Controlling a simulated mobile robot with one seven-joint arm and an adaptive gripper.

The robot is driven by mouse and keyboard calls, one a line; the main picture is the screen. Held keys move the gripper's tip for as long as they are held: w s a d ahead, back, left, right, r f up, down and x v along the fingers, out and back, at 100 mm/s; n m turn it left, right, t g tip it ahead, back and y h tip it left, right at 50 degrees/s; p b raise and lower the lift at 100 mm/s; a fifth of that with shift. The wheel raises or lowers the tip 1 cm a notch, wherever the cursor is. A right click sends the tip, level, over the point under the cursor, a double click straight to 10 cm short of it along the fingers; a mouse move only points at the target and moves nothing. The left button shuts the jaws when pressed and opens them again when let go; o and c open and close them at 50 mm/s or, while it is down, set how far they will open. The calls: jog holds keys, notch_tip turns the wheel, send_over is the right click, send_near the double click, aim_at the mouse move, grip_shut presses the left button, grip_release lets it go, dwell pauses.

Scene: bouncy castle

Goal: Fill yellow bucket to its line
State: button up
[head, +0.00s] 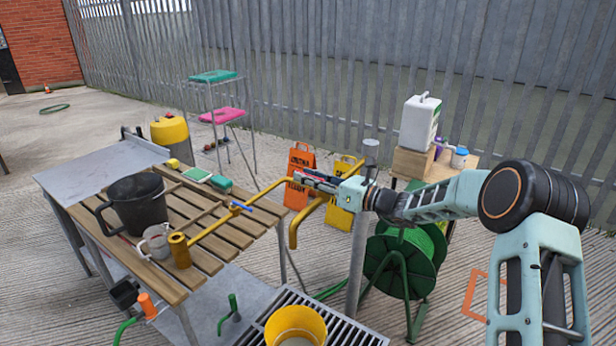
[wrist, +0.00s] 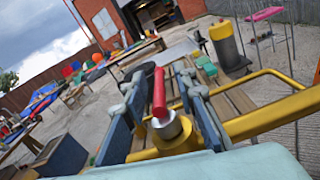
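The yellow bucket (head: 296,319) stands on a floor grate at the bottom of the head view, cut off by the frame edge. A greyish patch shows inside it; I cannot make out its line or the level. A yellow pipe (head: 293,236) bends down above the bucket's area. My gripper (head: 318,181) is at the pipe's upper part. In the wrist view a red lever (wrist: 159,92) on a metal valve (wrist: 169,124) stands between the fingers of my gripper (wrist: 160,108). The fingers are open, with gaps on both sides of the lever.
A metal post (head: 358,255), a green hose reel (head: 412,262) and two caution signs (head: 300,170) stand close to my arm.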

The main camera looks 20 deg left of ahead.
grip_shut()
dwell(0.5)
jog(key=shift+s+a+r+n+g+y+p, duration=0.15)
jog(key=shift+n+g+y+p, duration=0.2)
jog(key=shift+n+g, duration=0.45)
jog(key=shift+s+n+g, duration=0.25)
jog(key=shift+n+g, duration=0.25)
jog(key=shift+g, duration=0.35)
jog(key=shift+s+n+g, duration=0.2)
jog(key=shift+n+g, duration=0.3)
jog(key=shift+g, duration=0.4)
jog(key=shift+s+n+g, duration=0.25)
jog(key=shift+n+g, duration=0.25)
jog(key=shift+g, duration=0.35)
grip_release()
jog(key=shift+s, duration=0.1)
